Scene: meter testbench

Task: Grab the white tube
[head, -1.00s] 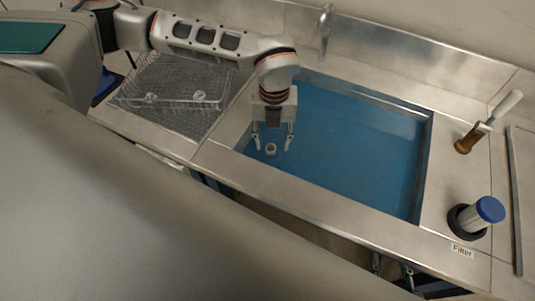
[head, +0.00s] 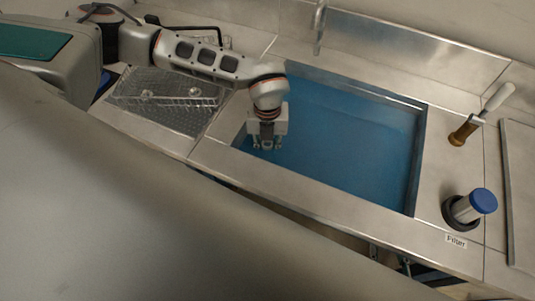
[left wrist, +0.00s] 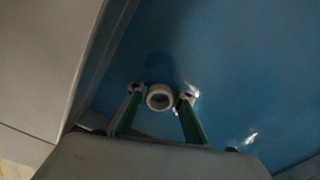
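The white tube (left wrist: 160,97) shows end-on as a pale ring in the left wrist view, between the two fingertips. In the head view the tube (head: 267,145) is a small pale spot at the left end of the blue sink. My left gripper (head: 267,146) points down into the sink, its fingers drawn in on both sides of the tube. In the left wrist view my left gripper (left wrist: 161,92) has its fingertips against the ring's sides. The tube's lower part is hidden. My right gripper is not in view.
The blue-bottomed sink (head: 345,150) has raised metal walls near my gripper. A wire basket (head: 170,100) lies to the left. On the right counter stand a blue-capped filter (head: 482,201) in a dark ring and a brown-and-white-handled tool (head: 465,132). A faucet (head: 319,25) hangs behind.

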